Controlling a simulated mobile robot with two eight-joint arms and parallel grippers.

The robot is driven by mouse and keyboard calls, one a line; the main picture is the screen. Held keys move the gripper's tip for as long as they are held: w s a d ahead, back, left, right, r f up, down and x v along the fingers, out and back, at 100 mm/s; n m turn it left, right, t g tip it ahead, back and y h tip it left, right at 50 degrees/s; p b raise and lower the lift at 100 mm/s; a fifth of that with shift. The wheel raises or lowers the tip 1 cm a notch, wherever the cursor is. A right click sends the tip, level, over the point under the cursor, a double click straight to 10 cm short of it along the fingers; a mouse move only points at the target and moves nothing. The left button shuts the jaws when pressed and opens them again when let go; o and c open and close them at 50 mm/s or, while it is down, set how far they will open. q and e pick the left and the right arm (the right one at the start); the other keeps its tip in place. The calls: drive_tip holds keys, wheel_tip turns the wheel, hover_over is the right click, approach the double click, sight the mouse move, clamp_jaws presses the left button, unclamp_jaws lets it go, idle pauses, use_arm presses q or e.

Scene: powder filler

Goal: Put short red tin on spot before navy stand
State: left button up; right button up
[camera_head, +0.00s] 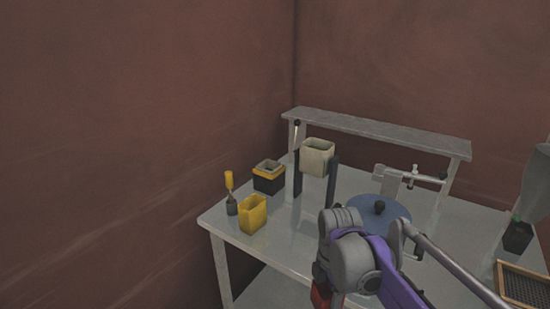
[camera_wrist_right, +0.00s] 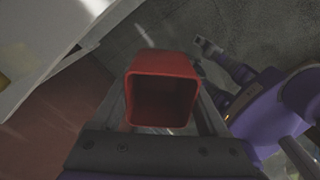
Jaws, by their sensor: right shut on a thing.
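The short red tin (camera_wrist_right: 163,64) is an open-topped square tin with its mouth facing the camera in the right wrist view. My right gripper (camera_wrist_right: 162,92) is shut on it, one finger along each side. A sliver of the red tin (camera_head: 321,294) shows below my right wrist at the bottom of the head view, in front of the table (camera_head: 291,262). The navy stand (camera_head: 332,180) has dark upright posts with a cream square container (camera_head: 318,158) between them. The table top before it is bare, partly hidden by my right arm. My left gripper is not clearly seen.
Left of the stand are a yellow tin (camera_head: 253,215), a black-and-yellow box (camera_head: 268,178) and a yellow-handled tool (camera_head: 230,195). A blue disc (camera_head: 395,211) lies to the right. A black container (camera_head: 517,236) and a wood-framed tray (camera_head: 525,283) are at the far right.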

drive_tip(key=w+d+f+m, duration=0.1)
drive_tip(key=d+f+m, duration=0.1)
drive_tip(key=f+m, duration=0.8)
drive_tip(key=w+d+f+m, duration=0.2)
drive_tip(key=d+f+m, duration=0.1)
drive_tip(key=f+m, duration=0.6)
drive_tip(key=shift+w+d+f+m, duration=0.15)
drive_tip(key=shift+d+f+m, duration=0.15)
drive_tip(key=shift+m, duration=0.8)
drive_tip(key=shift+a, duration=0.15)
